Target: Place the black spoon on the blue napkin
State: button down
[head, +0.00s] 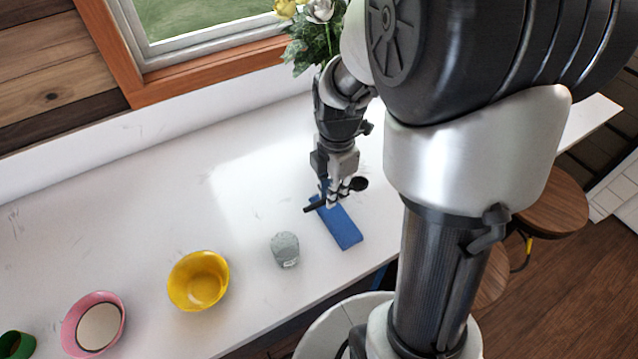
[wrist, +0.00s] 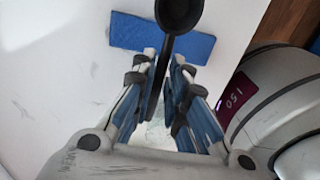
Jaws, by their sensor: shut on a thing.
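The black spoon (head: 357,184) is held in my gripper (head: 335,200), which is shut on its handle. In the wrist view the spoon (wrist: 179,14) points away from my gripper (wrist: 163,75), its bowl at the top of the picture. The blue napkin (head: 343,228) lies flat on the white counter below the spoon. In the wrist view the napkin (wrist: 130,32) shows behind the spoon's bowl and neck. I cannot tell whether the spoon touches the napkin.
A clear glass (head: 285,250) stands left of the napkin. A yellow bowl (head: 198,281), a pink bowl (head: 70,330) and a green object (head: 17,345) stand further left. A vase of flowers (head: 312,40) is by the window. The counter's front edge is close to the napkin.

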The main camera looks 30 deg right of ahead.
aim_at(331, 216)
jog(key=shift+f+b, duration=0.65)
jog(key=shift+f, duration=2.85)
jog(key=shift+f, duration=0.15)
jog(key=c, duration=1.6)
grip_release()
